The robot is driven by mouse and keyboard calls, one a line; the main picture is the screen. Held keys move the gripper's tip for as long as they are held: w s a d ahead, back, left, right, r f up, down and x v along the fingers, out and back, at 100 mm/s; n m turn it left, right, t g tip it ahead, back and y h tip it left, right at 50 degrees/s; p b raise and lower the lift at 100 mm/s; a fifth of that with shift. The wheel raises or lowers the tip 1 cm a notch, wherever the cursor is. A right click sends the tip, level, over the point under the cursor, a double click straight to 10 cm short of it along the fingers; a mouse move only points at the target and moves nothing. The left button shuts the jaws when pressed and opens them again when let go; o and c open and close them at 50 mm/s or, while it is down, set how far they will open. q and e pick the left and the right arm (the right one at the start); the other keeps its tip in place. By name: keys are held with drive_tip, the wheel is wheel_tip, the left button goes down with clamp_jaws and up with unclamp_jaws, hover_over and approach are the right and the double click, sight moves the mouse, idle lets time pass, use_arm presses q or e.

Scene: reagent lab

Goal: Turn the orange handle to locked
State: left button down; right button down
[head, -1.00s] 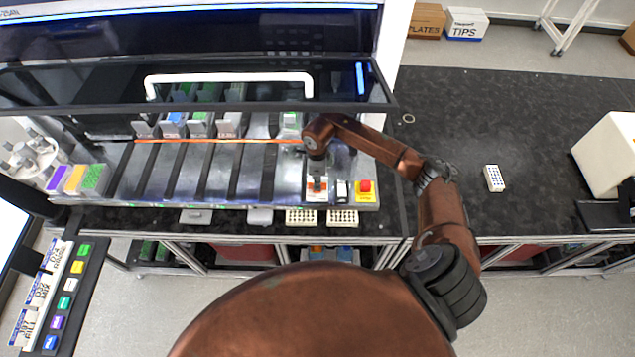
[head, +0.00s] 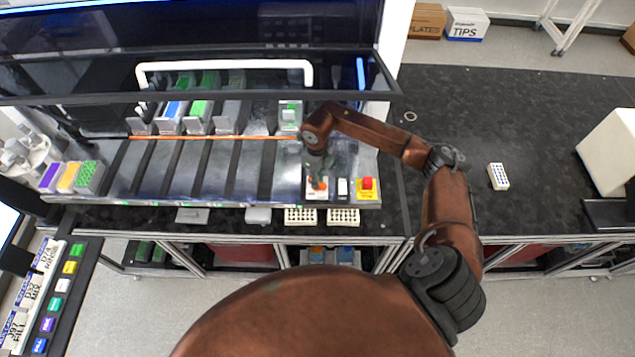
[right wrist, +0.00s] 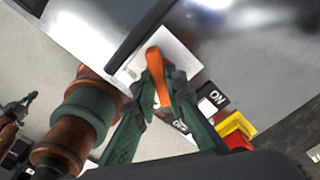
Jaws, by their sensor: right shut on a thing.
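The orange handle (right wrist: 157,78) stands on a white plate (right wrist: 178,48) in the right wrist view. In the head view, the orange handle (head: 321,187) is a small patch at the front right of the machine deck, mostly covered by my gripper. My right gripper (right wrist: 160,90) has its green fingers on both sides of the handle and is shut on it. In the head view, my right gripper (head: 318,176) points down over the plate. The handle's lock marking cannot be read. What looks like my left gripper (right wrist: 16,108) shows small at the left edge of the right wrist view.
A black ON switch (right wrist: 214,96) and a red button on a yellow base (head: 367,187) sit right of the handle. A raised cover with a white bar (head: 225,66) hangs above the deck. The black bench (head: 460,110) at right is mostly clear.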

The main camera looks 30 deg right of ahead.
drive_tip(key=m+b, duration=0.2)
drive_tip(key=m, duration=0.3)
drive_tip(key=shift+m+b, duration=0.3)
drive_tip(key=m+b, duration=0.1)
drive_tip(key=m, duration=0.2)
drive_tip(key=shift+m+b, duration=0.35)
drive_tip(key=shift+m, duration=1.25)
drive_tip(key=c, duration=2)
unclamp_jaws()
drive_tip(key=shift+o, duration=0.2)
drive_tip(key=shift+r, duration=0.1)
